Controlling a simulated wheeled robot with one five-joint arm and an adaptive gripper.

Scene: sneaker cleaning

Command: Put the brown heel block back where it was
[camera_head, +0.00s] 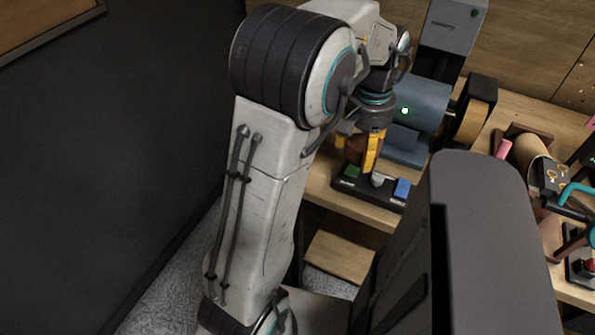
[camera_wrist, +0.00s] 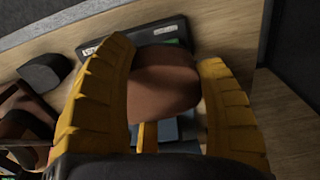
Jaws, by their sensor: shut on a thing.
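My gripper (camera_head: 362,150) has yellow fingers and is over the black tray (camera_head: 358,190) on the wooden bench. It is shut on the brown heel block (camera_wrist: 164,78), which sits between the two fingers in the wrist view. In the head view the brown block (camera_head: 353,150) shows partly behind a finger, just above or at the tray's back left part. I cannot tell whether it touches the tray. A green block (camera_head: 351,172) is at the tray's left front and a blue block (camera_head: 402,188) at its right end. A grey rounded piece (camera_head: 377,180) is between them.
A blue-grey machine (camera_head: 422,103) with a wheel (camera_head: 474,118) stands behind the tray. A tan cylinder (camera_head: 530,155) and other tools crowd the bench at right. A dark rounded block (camera_wrist: 45,72) is at left in the wrist view. A dark wall is at far left.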

